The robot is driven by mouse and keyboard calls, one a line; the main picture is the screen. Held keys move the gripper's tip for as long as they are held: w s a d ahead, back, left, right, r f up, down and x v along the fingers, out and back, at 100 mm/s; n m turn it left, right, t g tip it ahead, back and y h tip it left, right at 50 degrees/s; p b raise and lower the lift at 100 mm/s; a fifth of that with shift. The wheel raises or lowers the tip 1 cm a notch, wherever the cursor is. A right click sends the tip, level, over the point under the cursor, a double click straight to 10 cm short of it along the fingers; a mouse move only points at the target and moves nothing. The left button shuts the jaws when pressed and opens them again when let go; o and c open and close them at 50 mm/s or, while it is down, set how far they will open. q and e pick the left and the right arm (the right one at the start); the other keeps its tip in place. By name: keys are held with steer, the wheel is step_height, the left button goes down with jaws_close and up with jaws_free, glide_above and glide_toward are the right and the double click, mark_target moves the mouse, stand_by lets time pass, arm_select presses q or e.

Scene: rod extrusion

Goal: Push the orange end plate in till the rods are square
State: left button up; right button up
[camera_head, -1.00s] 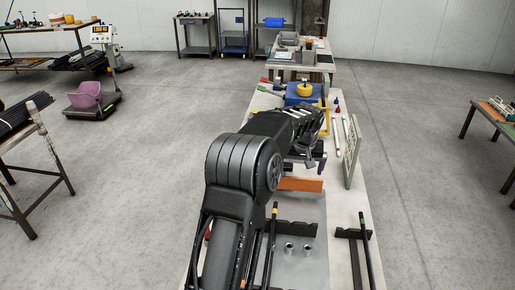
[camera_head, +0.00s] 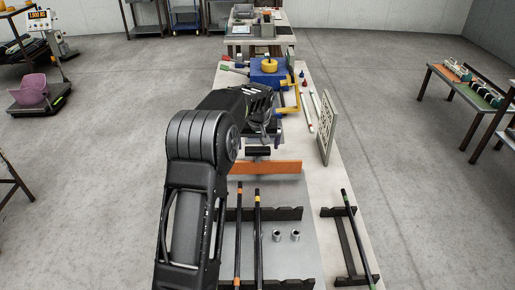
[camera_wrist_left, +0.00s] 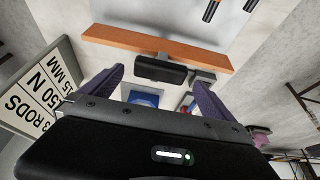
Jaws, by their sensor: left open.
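I cannot tell contact. My right gripper is not shown.
Another rod (camera_head: 357,235) leans over a black rack (camera_head: 345,245) at right. A lettered panel (camera_head: 326,128) stands on the bench's right edge. A blue box (camera_head: 269,72) with yellow parts lies beyond.

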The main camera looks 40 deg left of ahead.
mark_target(258, 149)
arm_select(q)
steer(key=shift+p+x, duration=0.5)
steer(key=shift+x, duration=1.85)
steer(key=shift+a, duration=0.1)
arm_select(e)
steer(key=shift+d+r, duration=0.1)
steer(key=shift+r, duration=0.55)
arm_select(q)
steer(key=shift+c, duration=0.2)
